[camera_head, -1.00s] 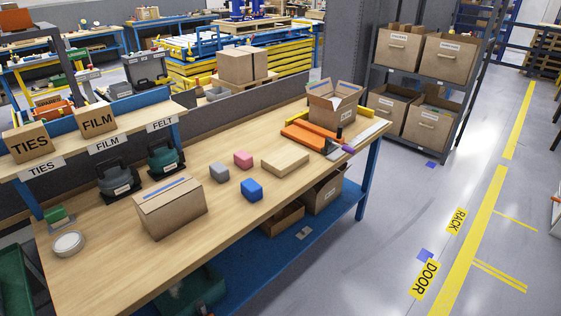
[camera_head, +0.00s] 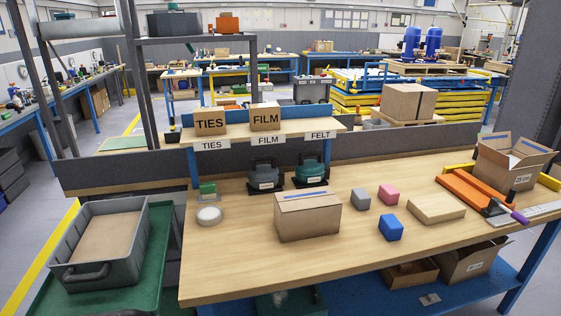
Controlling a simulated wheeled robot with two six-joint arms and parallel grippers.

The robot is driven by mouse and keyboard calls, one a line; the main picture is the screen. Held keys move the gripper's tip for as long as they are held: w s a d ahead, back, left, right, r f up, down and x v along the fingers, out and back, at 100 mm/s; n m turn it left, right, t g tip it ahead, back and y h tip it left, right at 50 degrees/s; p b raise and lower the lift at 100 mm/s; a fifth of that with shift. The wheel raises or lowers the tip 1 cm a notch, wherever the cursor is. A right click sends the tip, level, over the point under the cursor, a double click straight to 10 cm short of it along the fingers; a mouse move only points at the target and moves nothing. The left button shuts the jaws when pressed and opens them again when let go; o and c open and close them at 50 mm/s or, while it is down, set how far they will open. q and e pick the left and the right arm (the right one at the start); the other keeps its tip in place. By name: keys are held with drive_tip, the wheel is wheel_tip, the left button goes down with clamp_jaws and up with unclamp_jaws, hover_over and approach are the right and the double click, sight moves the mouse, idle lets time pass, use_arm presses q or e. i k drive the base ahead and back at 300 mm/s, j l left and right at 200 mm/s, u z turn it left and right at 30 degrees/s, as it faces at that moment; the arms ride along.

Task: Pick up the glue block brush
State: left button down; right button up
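I cannot tell for sure which thing is the glue block brush. A small green block-shaped item (camera_head: 208,188) sits at the left end of the wooden workbench (camera_head: 240,262), behind a white round roll (camera_head: 209,215); it may be the brush, but its details are too small to read. A tool with a purple end (camera_head: 519,217) lies at the right of the bench, beside an orange long piece (camera_head: 466,193). Neither of my grippers shows in the view.
A closed carton (camera_head: 307,217) stands mid-bench, with grey (camera_head: 360,199), pink (camera_head: 389,194) and blue (camera_head: 391,228) blocks and a flat tan box (camera_head: 436,208) to its right. An open carton (camera_head: 507,165) stands far right. A grey tote (camera_head: 102,243) is left of the bench.

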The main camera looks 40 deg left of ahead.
sight(208, 191)
drive_tip(key=u, duration=1.65)
